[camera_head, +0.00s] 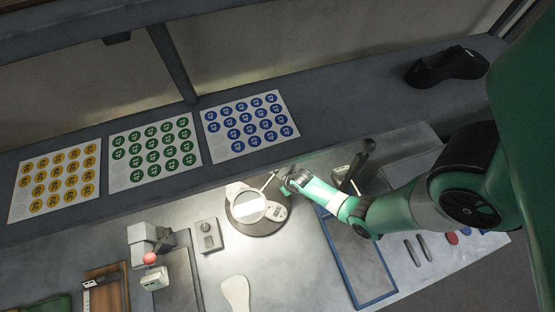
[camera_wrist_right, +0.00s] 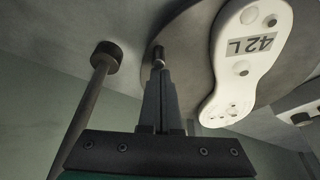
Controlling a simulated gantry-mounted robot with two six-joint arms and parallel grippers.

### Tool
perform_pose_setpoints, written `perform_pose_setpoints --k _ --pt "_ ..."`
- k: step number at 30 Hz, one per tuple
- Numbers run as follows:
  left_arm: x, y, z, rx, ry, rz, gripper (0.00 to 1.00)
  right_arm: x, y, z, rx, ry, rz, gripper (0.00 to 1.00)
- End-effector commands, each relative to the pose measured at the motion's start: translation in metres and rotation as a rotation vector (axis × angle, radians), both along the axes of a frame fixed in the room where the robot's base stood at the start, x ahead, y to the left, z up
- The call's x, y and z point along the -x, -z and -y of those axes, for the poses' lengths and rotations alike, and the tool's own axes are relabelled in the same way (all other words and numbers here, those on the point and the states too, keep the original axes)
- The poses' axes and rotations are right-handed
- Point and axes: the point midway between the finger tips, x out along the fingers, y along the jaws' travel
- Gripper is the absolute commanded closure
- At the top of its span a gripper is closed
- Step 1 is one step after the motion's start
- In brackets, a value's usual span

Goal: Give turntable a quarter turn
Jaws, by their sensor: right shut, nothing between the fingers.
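The turntable, a dark round disc (camera_head: 262,230), sits on the bench in the middle of the head view. It carries white sole pieces; one marked "42 L" (camera_wrist_right: 252,60) shows large in the right wrist view. My right gripper (camera_head: 287,183) reaches in from the right to the disc's upper right edge. In the right wrist view its fingers (camera_wrist_right: 160,78) are shut and empty. Their tips are at a small dark peg (camera_wrist_right: 158,53) by the disc's rim; I cannot tell whether they touch it. My left gripper is out of view.
A post with a dark round end (camera_wrist_right: 107,58) stands left of my fingers. A grey box with a knob (camera_head: 208,235) is left of the turntable; a blue-framed tray (camera_head: 383,298) is right. A dark lever (camera_head: 362,160) rises behind my arm. Sticker sheets (camera_head: 155,150) lie on the shelf.

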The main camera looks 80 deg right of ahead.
Motion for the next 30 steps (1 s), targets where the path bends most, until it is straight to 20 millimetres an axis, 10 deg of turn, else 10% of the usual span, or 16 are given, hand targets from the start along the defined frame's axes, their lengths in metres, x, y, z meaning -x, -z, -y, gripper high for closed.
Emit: perform_pose_setpoints --k 10,21,30 --pt "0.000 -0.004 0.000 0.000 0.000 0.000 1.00 0.002 -0.008 -0.002 0.000 -0.002 0.001 1.00" --pt "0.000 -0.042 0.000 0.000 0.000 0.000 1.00 0.019 -0.070 -0.012 0.000 -0.002 0.000 1.00" --pt "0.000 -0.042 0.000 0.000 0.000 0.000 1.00 0.021 -0.070 -0.013 0.000 -0.002 0.001 1.00"
